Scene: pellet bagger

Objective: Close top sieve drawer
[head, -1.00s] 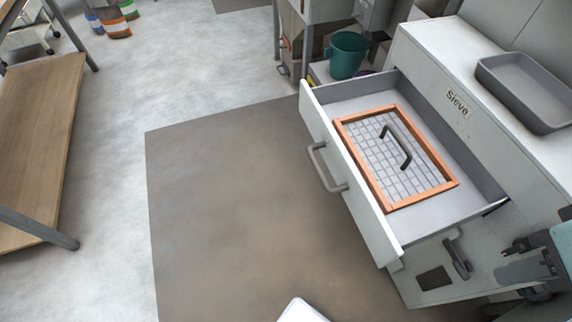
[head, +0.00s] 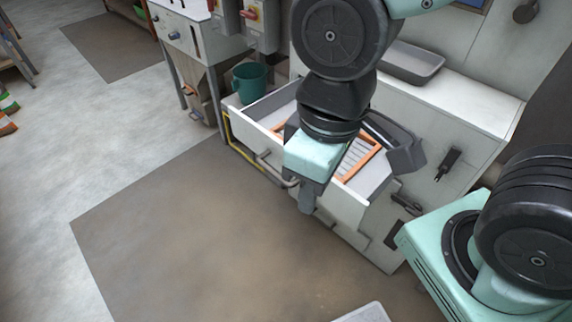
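The top sieve drawer (head: 345,201) is a pale drawer standing pulled out of the grey-white cabinet. Inside it lies an orange-framed sieve (head: 361,165), partly hidden by my arm. The drawer's grey bar handle (head: 264,157) is on its front; its middle is partly covered by my wrist. My gripper (head: 307,197) hangs in front of the drawer front, close to the right end of the handle. Its fingers are small and seen from above, so I cannot tell whether they are open or touching the handle.
A grey tray (head: 411,63) sits on the cabinet top. A green bucket (head: 250,82) stands left of the drawer beside a hopper machine (head: 190,45). The brown floor mat (head: 200,235) in front is clear.

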